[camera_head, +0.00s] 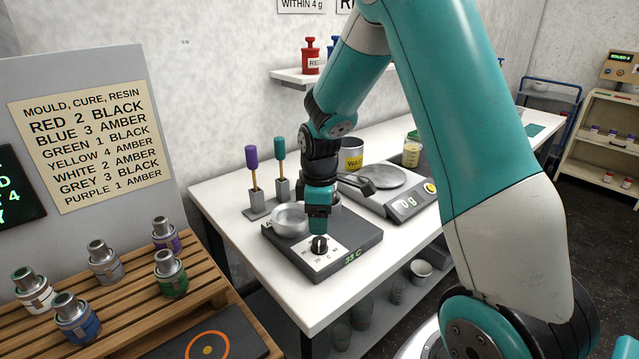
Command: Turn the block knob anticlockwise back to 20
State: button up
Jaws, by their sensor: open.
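The block knob (319,246) is a small black knob on a white dial plate (333,260) at the front of a dark grey heating block unit (361,239). The unit's green display appears to read 33 C. The dial's numbers are too small to read surely. My gripper (319,233) points down directly over the knob, its teal end just above or around it. It is open; I cannot tell whether its fingers touch the knob. A metal dish (288,220) sits on the unit behind the knob.
Purple (252,158) and teal (279,148) handled tools stand behind in holders. A wooden pallet (120,310) with several metal moulds is at left. The bench's front strip is clear.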

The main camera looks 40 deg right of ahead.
aim_at(319, 241)
notch_tip(319, 241, up, 10)
jog(key=shift+r+b, duration=0.15)
jog(key=shift+b, duration=0.15)
jog(key=shift+a, duration=0.1)
dwell(0.3)
